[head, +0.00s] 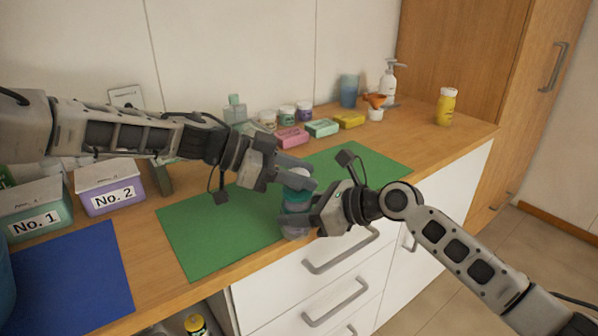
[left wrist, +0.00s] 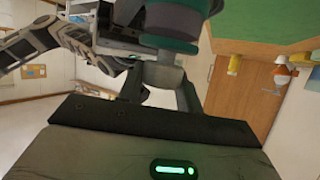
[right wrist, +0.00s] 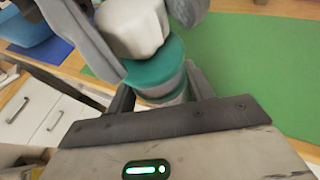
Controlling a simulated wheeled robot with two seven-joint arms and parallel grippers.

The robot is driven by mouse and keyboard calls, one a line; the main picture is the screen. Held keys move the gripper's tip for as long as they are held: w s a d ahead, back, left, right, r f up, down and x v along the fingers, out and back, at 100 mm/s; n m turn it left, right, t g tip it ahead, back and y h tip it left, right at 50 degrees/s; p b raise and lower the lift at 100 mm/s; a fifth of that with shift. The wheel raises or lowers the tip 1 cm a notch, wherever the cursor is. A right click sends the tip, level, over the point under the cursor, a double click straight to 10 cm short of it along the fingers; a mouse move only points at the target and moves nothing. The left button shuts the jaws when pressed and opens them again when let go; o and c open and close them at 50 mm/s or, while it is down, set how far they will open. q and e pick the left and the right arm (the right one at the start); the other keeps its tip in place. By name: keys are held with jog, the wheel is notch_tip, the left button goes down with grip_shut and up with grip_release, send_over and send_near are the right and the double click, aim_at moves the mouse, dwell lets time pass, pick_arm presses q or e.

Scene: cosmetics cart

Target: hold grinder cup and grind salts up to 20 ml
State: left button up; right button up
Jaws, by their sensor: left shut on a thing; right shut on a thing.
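My left gripper (head: 298,174) is shut on the grinder's upper part, coming from the upper left. My right gripper (head: 303,211) is shut on the grinder's lower part, coming from the right. In the right wrist view the pale faceted top (right wrist: 135,28) and teal ring (right wrist: 155,74) show between the fingers. The left wrist view shows a teal ring (left wrist: 168,42) close up. The salt level in the cup cannot be read.
The green mat (head: 200,235) is otherwise mostly clear. A blue mat (head: 75,280) and boxes marked No. 1 (head: 38,215) and No. 2 (head: 112,190) are at left. Small jars, coloured bars (head: 322,128) and a pump bottle (head: 389,80) stand behind. A yellow bottle (head: 446,106) is at right.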

pick_arm(q)
jog(key=m+g, duration=0.2)
jog(key=g, duration=0.1)
jog(key=m+g, duration=0.1)
jog(key=shift+s+d+r+m, duration=0.1)
jog(key=shift+d+m, duration=0.15)
jog(key=shift+m, duration=0.15)
jog(key=shift+g+y, duration=0.3)
jog(key=shift+g, duration=0.2)
jog(key=shift+s+m, duration=0.15)
jog(key=shift+m, duration=0.15)
jog(key=o, duration=1)
jog(key=shift+a, duration=0.1)
jog(key=shift+a, duration=0.1)
jog(key=shift+w+a, duration=0.15)
jog(key=shift+w, duration=0.05)
jog(key=v, duration=0.7)
jog(key=shift+s, duration=0.15)
